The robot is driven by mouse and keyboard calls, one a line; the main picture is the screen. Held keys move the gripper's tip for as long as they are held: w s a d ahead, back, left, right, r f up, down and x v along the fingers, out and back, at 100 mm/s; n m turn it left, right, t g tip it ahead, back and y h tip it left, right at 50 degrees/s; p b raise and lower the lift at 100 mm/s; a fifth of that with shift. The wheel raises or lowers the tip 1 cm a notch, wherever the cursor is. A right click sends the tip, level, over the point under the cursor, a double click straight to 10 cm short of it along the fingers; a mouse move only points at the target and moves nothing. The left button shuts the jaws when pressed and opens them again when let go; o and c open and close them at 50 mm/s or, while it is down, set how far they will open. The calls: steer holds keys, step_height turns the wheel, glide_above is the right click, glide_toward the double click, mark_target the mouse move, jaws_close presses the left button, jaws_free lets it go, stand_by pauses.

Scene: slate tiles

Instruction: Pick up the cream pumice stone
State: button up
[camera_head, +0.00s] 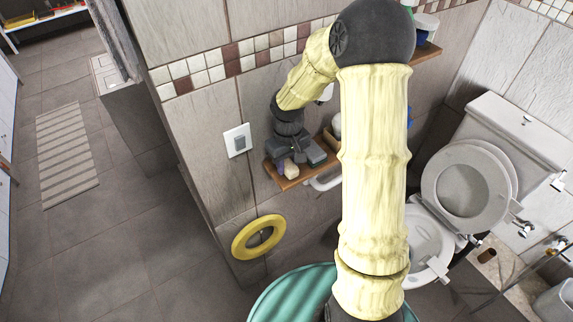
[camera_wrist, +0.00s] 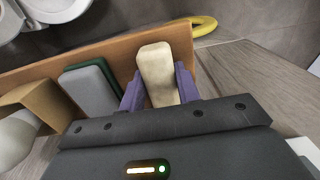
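The cream pumice stone (camera_wrist: 156,68) is a pale rounded block at the end of the brown wall shelf in the wrist view. My gripper (camera_wrist: 160,84) has its two purple fingers on either side of the stone, very close to it. Whether they touch or press on it cannot be told. The stone's near end is hidden by the gripper body. In the head view the stone (camera_head: 291,170) shows small at the shelf's left end, below my gripper (camera_head: 291,158). It looks level with the shelf top; any gap beneath is not visible.
On the brown shelf (camera_head: 287,184) beside the stone lies a grey and green block (camera_wrist: 88,91), then a tan box (camera_wrist: 36,98) and a whitish rounded item (camera_wrist: 14,140). A yellow ring (camera_head: 258,237) hangs on the wall below. A toilet (camera_head: 466,182) stands right.

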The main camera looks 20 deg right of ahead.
mark_target(290, 165)
stand_by(0.3)
steer(key=r, duration=0.2)
steer(key=r+b, duration=0.1)
steer(key=r, duration=0.1)
steer(key=s+r, duration=0.1)
steer(key=r, duration=0.2)
steer(key=shift+d+b, duration=0.15)
steer(key=shift+b, duration=0.2)
steer(key=s+d+b, duration=0.1)
steer(key=s+d, duration=0.2)
steer(key=s, duration=0.6)
steer(key=s+d+b, duration=0.2)
steer(key=s+d, duration=0.1)
steer(key=s, duration=0.6)
steer(key=o, duration=0.4)
steer(key=shift+a, duration=0.1)
steer(key=c, duration=0.3)
